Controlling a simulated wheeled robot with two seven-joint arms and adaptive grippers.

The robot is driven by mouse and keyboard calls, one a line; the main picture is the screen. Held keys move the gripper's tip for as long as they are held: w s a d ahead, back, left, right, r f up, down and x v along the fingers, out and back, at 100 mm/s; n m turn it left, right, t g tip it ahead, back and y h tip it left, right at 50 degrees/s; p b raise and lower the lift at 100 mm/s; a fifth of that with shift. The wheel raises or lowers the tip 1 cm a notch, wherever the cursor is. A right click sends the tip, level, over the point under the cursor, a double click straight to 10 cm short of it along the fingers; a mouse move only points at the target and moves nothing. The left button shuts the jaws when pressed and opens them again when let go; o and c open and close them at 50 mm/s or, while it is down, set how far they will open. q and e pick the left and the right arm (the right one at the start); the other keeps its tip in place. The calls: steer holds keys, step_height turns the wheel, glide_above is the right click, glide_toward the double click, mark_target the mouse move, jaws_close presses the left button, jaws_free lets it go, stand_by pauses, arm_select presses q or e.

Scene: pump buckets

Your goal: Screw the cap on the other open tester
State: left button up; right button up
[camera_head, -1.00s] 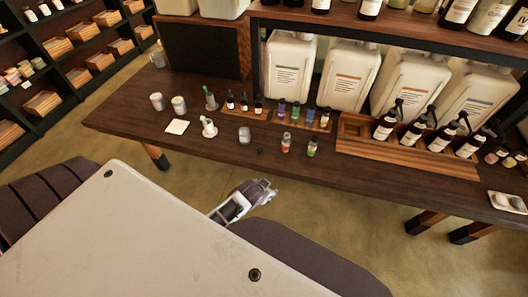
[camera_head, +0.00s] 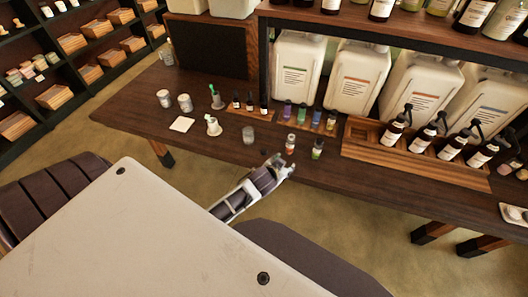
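The green one has a dark top; the top of the red-orange one is too small to judge. A small dark piece, probably a cap (camera_head: 264,152), lies on the table left of the red-orange tester, close to my gripper. My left gripper (camera_head: 281,163) is open at the table's front edge, just below the cap and red-orange tester, with nothing seen between its fingers. My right gripper is not in view.
Large white jugs (camera_head: 297,72) and dark pump bottles (camera_head: 397,130) fill the back and right. The front left tabletop is mostly clear.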

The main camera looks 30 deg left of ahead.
arm_select(q)
steer(key=w+d+r+m+t+h, duration=0.25)
steer(key=w+r+t, duration=0.2)
steer(key=r, duration=0.35)
steer(key=w+d+r+m+t+h, duration=0.2)
steer(key=w+d+r+t, duration=0.15)
steer(key=w+r, duration=0.35)
steer(key=s+d+r+m+g+h, duration=0.4)
steer(key=d+r+m+g+h, duration=0.45)
steer(key=d+m+h, duration=0.45)
steer(key=s+a+f+m+g+y+b, duration=0.2)
steer(key=s+a+f+m+g+y, duration=0.2)
steer(key=a+f+g+y, duration=0.5)
steer(key=a+f+n+y, duration=0.2)
steer(key=a+y, duration=0.5)
steer(key=a, duration=1.3)
steer(key=shift+w+a+f+n+g, duration=0.25)
steer(key=shift+n+g, duration=0.2)
steer(key=shift+n, duration=0.4)
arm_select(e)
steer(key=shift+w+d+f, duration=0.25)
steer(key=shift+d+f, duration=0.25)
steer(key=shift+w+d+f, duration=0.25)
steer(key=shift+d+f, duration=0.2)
arm_select(q)
steer(key=shift+r+y, duration=0.1)
steer(key=shift+y, duration=0.15)
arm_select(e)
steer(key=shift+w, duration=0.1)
